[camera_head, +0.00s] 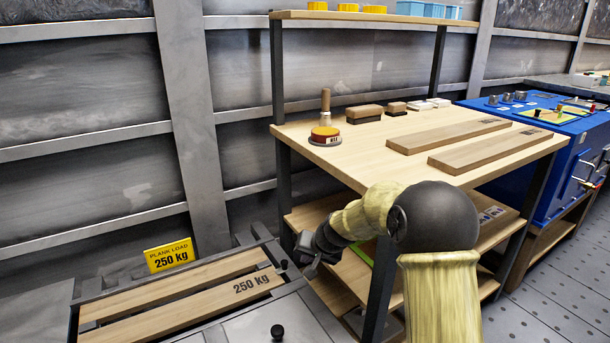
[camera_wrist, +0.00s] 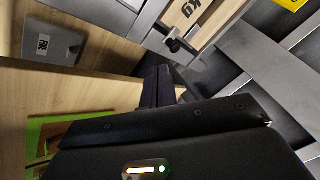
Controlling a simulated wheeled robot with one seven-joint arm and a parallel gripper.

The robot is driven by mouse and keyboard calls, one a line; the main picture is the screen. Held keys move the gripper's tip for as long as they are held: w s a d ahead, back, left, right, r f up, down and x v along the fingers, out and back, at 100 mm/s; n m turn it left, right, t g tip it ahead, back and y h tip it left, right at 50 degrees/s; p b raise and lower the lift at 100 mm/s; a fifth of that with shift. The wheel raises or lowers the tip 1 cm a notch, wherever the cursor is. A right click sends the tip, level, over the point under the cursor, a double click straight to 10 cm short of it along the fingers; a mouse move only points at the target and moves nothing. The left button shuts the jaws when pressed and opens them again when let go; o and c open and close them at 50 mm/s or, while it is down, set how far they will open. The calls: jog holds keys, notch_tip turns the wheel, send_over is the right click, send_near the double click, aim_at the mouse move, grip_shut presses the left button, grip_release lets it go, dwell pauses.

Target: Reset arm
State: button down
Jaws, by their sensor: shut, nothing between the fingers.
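My arm reaches from the lower right of the head view, bent at a dark elbow joint. My gripper (camera_head: 306,248) hangs at the near left corner of the wooden workbench (camera_head: 377,160), beside the plank tray. In the wrist view my gripper (camera_wrist: 158,85) shows dark fingers pressed together with nothing between them. The fingers point toward a gap between the wooden shelf and the metal frame. Parts of the gripper are hidden in the head view by its own dark wrist.
A plank marked 250 kg (camera_head: 190,312) lies in the metal tray at lower left. A yellow sign (camera_head: 169,255) stands behind it. A blue cabinet (camera_head: 545,130) stands at right.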

jog(key=s+d+r+n+g+h+p, duration=0.1)
jog(key=s+d+r+p, duration=0.35)
jog(key=s, duration=0.55)
jog(key=s+d+r+g+h+p, duration=0.15)
jog(key=s+d+r+p, duration=0.3)
jog(key=s, duration=0.55)
jog(key=s+d+r+n+g+h+p, duration=0.15)
jog(key=s+d+r+p, duration=0.35)
jog(key=s, duration=0.5)
notch_tip(320, 180, up, 37)
jog(key=p, duration=3.6)
jog(key=shift+d+m+t, duration=0.3)
jog(key=shift+m+t, duration=0.1)
jog(key=shift+m, duration=0.05)
jog(key=shift+w+f, duration=0.1)
